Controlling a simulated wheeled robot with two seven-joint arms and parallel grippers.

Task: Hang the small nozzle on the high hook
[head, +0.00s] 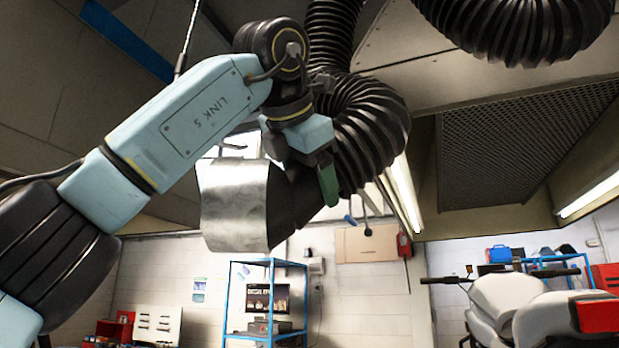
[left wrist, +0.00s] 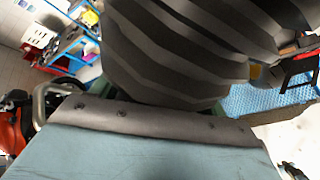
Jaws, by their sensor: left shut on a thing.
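The small nozzle (head: 235,205) is a grey metal hood on a black ribbed hose (head: 372,130), held high and left of centre in the head view. A bent metal loop (head: 232,147) shows at its top, and a metal loop (left wrist: 48,98) also shows at the left in the left wrist view. My left gripper (head: 328,180), with green fingers, is shut at the nozzle's black neck, partly hidden by my arm. Ribbed black hose (left wrist: 175,60) fills the middle of the left wrist view. I cannot clearly make out the high hook. My right gripper is out of view.
A thin rod or cable (head: 188,35) hangs behind my left arm. Another black hose (head: 515,25) hangs at the upper right, near a ceiling grille (head: 520,140). A blue shelf rack (head: 226,300) stands below, and a white motorcycle (head: 520,305) at the lower right.

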